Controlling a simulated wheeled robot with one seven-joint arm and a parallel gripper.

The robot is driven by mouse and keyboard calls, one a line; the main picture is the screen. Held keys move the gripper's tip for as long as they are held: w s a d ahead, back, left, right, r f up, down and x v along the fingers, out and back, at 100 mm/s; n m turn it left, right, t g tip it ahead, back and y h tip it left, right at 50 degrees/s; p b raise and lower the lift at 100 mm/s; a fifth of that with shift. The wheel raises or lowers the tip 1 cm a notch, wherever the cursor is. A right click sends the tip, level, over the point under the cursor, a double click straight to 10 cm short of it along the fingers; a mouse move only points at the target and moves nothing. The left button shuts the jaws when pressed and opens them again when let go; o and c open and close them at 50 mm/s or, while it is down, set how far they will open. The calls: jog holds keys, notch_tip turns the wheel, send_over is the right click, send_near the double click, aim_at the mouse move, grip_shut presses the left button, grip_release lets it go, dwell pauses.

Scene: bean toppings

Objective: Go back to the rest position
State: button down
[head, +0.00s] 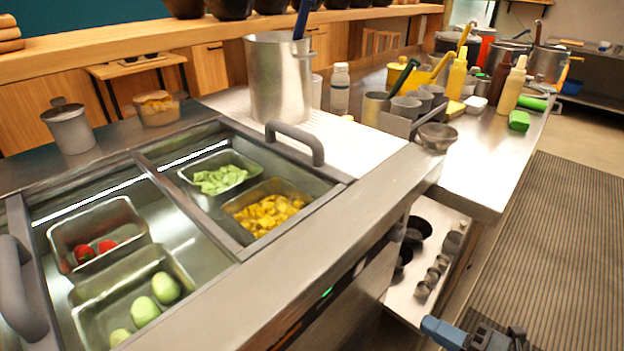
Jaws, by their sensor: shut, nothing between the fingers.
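My gripper (515,337) shows as a dark shape at the bottom edge of the head view, right of centre, beside a blue part of my arm. It is partly cut off by the frame edge. It is shut and holds nothing that I can see. It is over the floor side, in front of the steel counter and apart from the food pans.
A steel counter (345,222) holds pans of lettuce (220,179), yellow pieces (268,214), red items and green ones. A tall pot (277,82) and bottles stand behind. A lower shelf (408,293) holds dark cups. The striped mat (560,250) at right is clear.

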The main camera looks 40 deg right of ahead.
jog(key=s+a+r+m+g+p, duration=0.1)
jog(key=s+a+r+m, duration=0.2)
jog(key=a+r+m, duration=0.5)
jog(key=s+a+r+m+p, duration=0.2)
jog(key=s+a+r+m, duration=0.2)
jog(key=a+r+m, duration=0.4)
jog(key=shift+s+a+m+g+h, duration=0.2)
jog(key=shift+a+m+g+h, duration=0.15)
jog(key=shift+m, duration=0.75)
